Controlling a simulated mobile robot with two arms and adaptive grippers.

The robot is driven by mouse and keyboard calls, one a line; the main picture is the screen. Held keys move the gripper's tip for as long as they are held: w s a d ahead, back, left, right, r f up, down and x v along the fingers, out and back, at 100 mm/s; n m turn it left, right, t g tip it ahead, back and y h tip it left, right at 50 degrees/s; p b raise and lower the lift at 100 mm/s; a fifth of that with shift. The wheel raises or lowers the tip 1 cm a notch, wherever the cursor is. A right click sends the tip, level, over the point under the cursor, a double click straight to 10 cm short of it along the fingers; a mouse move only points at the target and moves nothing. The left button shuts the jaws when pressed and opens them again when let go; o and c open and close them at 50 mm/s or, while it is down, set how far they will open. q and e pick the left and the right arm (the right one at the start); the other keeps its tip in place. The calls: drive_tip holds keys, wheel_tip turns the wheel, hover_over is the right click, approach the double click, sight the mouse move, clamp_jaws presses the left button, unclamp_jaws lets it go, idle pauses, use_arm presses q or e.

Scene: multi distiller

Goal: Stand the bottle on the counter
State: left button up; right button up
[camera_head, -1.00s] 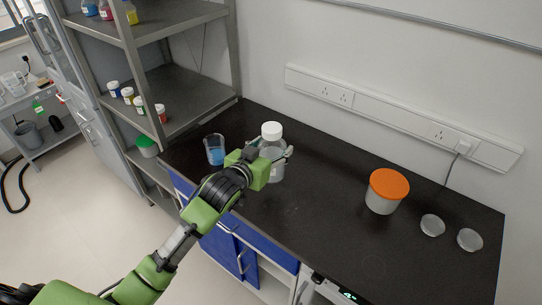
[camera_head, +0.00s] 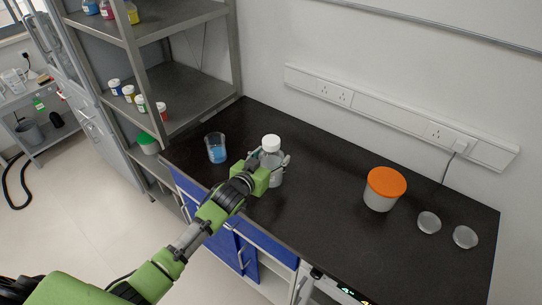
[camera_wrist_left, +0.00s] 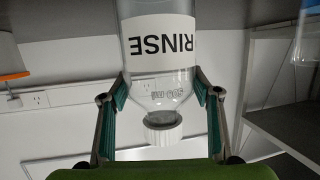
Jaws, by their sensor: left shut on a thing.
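A clear bottle with a white cap (camera_head: 271,144) is upright over the left part of the dark counter (camera_head: 315,200). My left gripper (camera_head: 270,161) is shut around its upper body, one finger on each side. In the left wrist view the bottle (camera_wrist_left: 160,88) appears upside down between the fingers, with a white label (camera_wrist_left: 161,45) reading "RINSE". Its base is close to the counter top; I cannot tell if it touches. My right gripper is not in view.
A beaker of blue liquid (camera_head: 216,148) stands left of the bottle. A tub with an orange lid (camera_head: 386,181) and two clear round items (camera_head: 429,222) stand to the right. The counter between bottle and tub is clear. A grey shelf (camera_head: 187,90) stands at the left.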

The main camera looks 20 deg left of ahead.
use_arm(q)
drive_tip(key=shift+r, duration=0.2)
drive_tip(key=shift+f, duration=0.15)
drive_tip(key=o, duration=1.8)
drive_tip(key=shift+f, duration=0.15)
drive_tip(key=shift+s, duration=0.1)
drive_tip(key=b+v, duration=0.1)
drive_tip(key=v, duration=1.1)
drive_tip(key=shift+b, duration=0.35)
